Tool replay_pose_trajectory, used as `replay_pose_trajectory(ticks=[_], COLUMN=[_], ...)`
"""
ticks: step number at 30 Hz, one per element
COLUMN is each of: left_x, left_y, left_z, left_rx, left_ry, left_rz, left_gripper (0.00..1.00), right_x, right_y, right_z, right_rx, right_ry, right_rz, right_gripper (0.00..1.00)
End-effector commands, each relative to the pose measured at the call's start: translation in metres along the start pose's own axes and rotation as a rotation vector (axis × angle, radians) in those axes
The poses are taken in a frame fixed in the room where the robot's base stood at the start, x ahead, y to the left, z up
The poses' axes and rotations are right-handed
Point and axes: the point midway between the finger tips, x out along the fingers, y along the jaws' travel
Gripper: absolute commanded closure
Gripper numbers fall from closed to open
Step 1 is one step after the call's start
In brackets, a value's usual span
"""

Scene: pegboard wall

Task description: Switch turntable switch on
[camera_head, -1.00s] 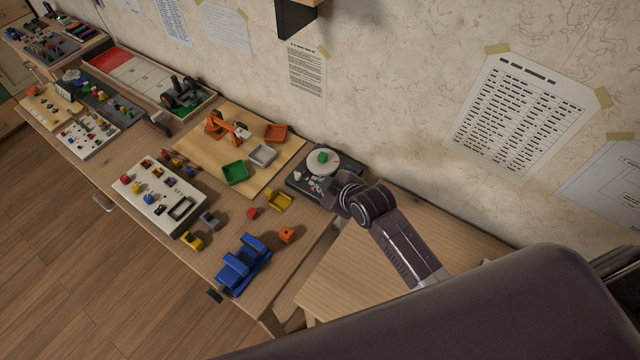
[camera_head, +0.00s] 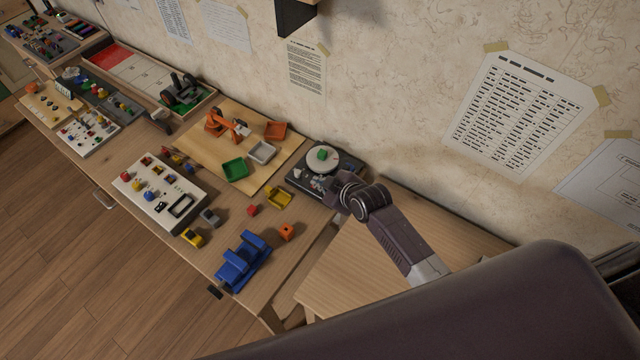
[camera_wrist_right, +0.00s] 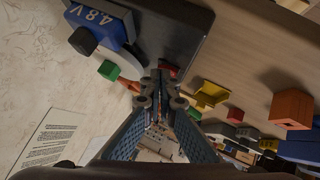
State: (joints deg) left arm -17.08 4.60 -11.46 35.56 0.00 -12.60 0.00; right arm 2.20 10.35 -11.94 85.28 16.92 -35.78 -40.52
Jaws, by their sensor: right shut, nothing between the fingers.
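The turntable has a dark base (camera_head: 300,184) with a pale round disc (camera_head: 334,168) and a green block (camera_head: 322,154) on top. It stands at the right end of the long table, near the wall. My right gripper (camera_head: 330,187) is over the front right part of the base and hides some of it. In the wrist view its fingers (camera_wrist_right: 160,82) are shut with nothing held. Their tips are close to a small red part (camera_wrist_right: 168,70) at the edge of a dark plate (camera_wrist_right: 170,35). I cannot tell whether they touch it, or the switch's state. My left gripper is not in view.
Left of the turntable is a wooden board (camera_head: 200,160) with small trays. In front are a yellow tray (camera_head: 279,198), an orange block (camera_head: 287,232) and a blue stand (camera_head: 243,262). A bare wooden surface (camera_head: 350,265) lies on the right. The wall (camera_head: 420,60) is close behind.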

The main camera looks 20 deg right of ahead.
Motion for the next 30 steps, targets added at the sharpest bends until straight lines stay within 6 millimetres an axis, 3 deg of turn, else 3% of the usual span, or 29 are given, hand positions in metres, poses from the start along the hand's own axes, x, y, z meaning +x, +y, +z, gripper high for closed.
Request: replay_pose_trajectory(ticks=[2,10,18,30], left_x=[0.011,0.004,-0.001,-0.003], left_y=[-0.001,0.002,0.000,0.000], left_z=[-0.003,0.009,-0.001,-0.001], left_rx=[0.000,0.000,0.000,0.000], left_ry=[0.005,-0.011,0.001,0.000], left_rz=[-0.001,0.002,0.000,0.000], left_gripper=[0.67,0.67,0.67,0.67], right_x=[0.013,0.008,0.005,0.005], right_y=[0.006,0.003,-0.008,-0.015], right_z=[0.000,-0.002,-0.004,-0.005], right_rx=[0.012,0.014,0.016,0.015], right_ry=[0.000,-0.001,0.000,0.000], right_rz=[-0.014,-0.015,-0.017,-0.019], right_gripper=[1.00,1.00,1.00,1.00])
